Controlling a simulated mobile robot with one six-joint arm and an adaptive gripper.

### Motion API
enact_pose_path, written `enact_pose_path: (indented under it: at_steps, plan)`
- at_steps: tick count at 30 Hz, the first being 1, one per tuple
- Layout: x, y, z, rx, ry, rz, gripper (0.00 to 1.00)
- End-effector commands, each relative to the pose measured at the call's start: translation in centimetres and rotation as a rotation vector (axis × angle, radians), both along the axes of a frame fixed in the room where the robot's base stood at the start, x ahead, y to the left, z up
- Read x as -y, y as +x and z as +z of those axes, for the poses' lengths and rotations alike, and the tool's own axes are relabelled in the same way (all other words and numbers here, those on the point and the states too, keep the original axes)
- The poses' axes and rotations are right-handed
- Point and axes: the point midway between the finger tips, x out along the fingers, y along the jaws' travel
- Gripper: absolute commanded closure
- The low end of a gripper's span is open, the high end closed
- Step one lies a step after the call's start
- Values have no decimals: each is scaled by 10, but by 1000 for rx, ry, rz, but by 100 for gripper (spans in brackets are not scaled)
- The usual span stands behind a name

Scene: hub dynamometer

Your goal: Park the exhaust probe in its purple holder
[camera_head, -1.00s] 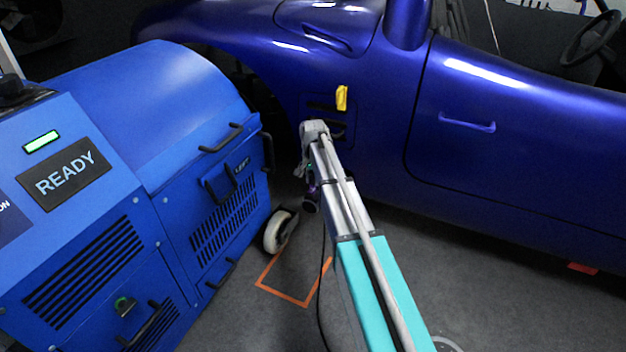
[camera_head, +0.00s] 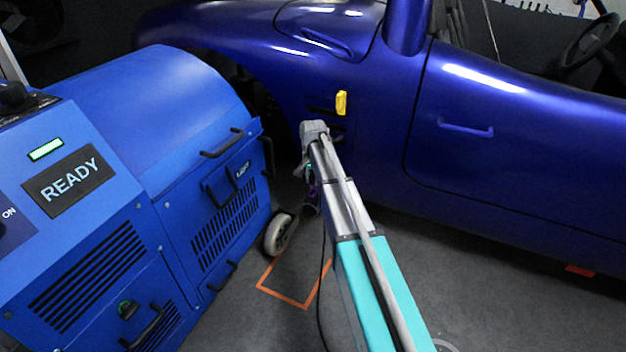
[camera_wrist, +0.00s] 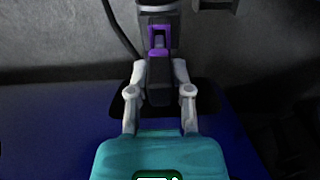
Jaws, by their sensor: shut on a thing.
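In the wrist view my gripper (camera_wrist: 159,83) is shut on a dark block-shaped part, which I take for the exhaust probe's handle (camera_wrist: 159,92). A purple squared frame (camera_wrist: 158,32) sits just beyond the fingertips, in line with the handle, below a grey cylindrical part (camera_wrist: 157,8). I cannot tell whether this purple piece is the holder or belongs to the probe, nor whether it touches the handle. In the head view a small purple bit (camera_head: 311,194) shows beside my arm near the car's lower side. The arm hides most of the gripper there.
A blue dynamometer cabinet (camera_head: 180,130) with a READY display (camera_head: 69,178) stands left, its caster wheel (camera_head: 279,236) near an orange floor outline (camera_head: 290,300). A blue car (camera_head: 480,160) fills the right, with a yellow part (camera_head: 341,103) on its side. A dark cable (camera_wrist: 120,30) runs near the gripper.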

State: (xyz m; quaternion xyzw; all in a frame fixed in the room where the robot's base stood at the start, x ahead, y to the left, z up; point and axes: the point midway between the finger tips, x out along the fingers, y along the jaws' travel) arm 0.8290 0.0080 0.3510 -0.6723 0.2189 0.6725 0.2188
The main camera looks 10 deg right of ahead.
Motion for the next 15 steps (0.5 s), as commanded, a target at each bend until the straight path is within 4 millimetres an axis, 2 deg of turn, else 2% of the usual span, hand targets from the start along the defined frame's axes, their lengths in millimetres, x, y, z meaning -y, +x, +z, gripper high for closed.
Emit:
enact_pose_path:
  at_steps: [15]
  plan:
    - [0,0,20,0,0,0,100]
